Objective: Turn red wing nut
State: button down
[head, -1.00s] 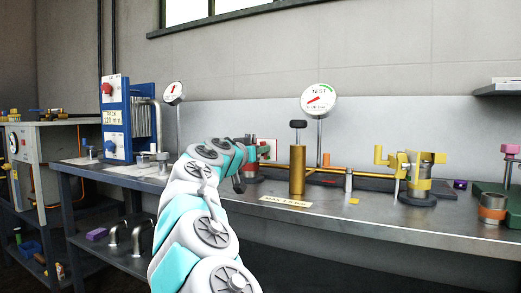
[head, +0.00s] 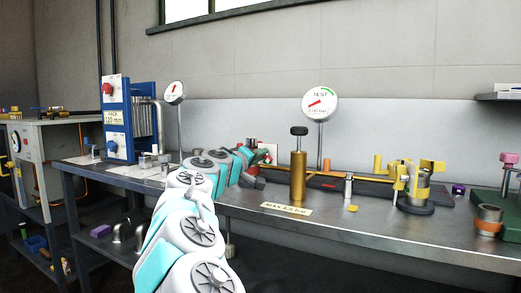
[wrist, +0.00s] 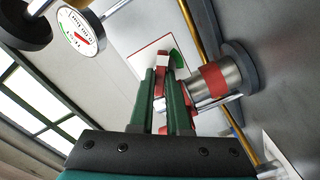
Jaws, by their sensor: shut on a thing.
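The red wing nut (wrist: 160,86) shows between my gripper's two dark green fingers in the wrist view. My gripper (wrist: 165,76) is shut on it. The nut belongs to a metal cylinder fitting (wrist: 236,72) with a red band (wrist: 214,78), which stands on a dark round base. More red shows just past the lower part of the fingers. In the head view my gripper (head: 252,170) is at the same fitting at the back of the bench, and my arm mostly hides the nut.
A white, red-edged panel (head: 268,152) is behind the fitting. A brass cylinder (head: 298,176) with a black knob stands right of my gripper. A yellow-handled fitting (head: 418,186) stands farther right, and a blue unit (head: 117,120) at the left. A gauge (head: 320,103) rises at the back.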

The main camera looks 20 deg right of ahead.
jog(key=n+p, duration=0.1)
jog(key=n, duration=0.4)
jog(key=n+p, duration=0.1)
jog(key=n, duration=0.5)
jog(key=f+n+p, duration=0.1)
jog(key=n+p, duration=0.1)
jog(key=n, duration=0.9)
jog(key=shift+s+d+n, duration=0.1)
jog(key=shift+n, duration=0.3)
dwell(0.3)
jog(key=c, duration=1.2)
grip_release()
jog(key=shift+o, duration=0.2)
jog(key=shift+s, duration=0.1)
jog(key=shift+v, duration=3.9)
